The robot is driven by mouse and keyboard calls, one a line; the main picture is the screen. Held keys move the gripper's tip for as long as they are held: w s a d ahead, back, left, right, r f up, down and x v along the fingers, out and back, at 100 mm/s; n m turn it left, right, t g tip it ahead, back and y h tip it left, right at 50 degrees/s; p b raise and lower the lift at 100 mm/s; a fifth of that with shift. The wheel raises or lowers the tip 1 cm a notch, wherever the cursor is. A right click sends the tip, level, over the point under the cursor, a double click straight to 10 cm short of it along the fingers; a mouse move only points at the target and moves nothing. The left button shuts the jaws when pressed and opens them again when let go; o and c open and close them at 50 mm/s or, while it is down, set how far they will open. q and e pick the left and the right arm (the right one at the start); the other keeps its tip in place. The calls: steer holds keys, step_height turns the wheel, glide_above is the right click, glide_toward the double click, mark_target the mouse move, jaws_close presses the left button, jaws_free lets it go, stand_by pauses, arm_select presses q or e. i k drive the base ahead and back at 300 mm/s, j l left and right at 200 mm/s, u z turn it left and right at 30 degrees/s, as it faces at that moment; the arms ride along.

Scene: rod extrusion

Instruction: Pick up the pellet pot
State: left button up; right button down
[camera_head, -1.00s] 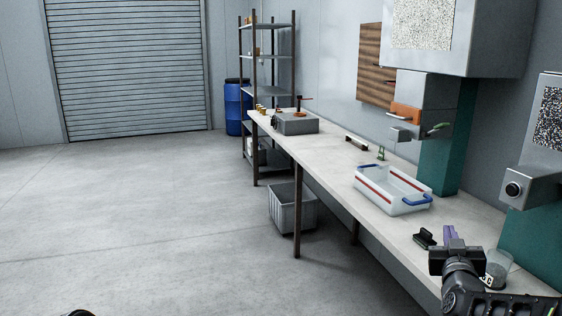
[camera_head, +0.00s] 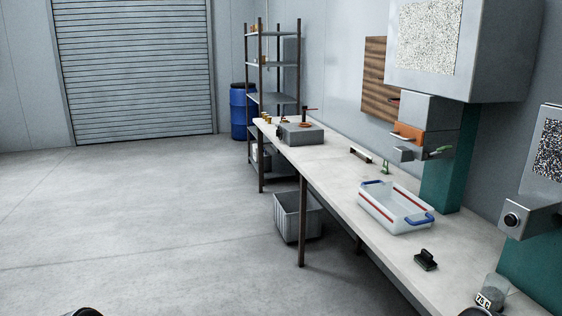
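A small clear pot with grey contents and a white label (camera_head: 493,290) stands upright on the bench near the lower right corner. It looks like the pellet pot. Its base is close to the bottom edge of the picture. No gripper is seen at it. Neither gripper's fingers show. A dark rounded part of mine shows at the bottom left edge, and another dark bit is cut off at the bottom edge below the pot.
A black-handled block (camera_head: 426,260) lies left of the pot. Behind it is a clear tray (camera_head: 392,222) with blue handles. A wall machine with a lens (camera_head: 512,219) overhangs the right side. The floor to the left is open.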

mark_target(495, 288)
steer(key=z, duration=1.4)
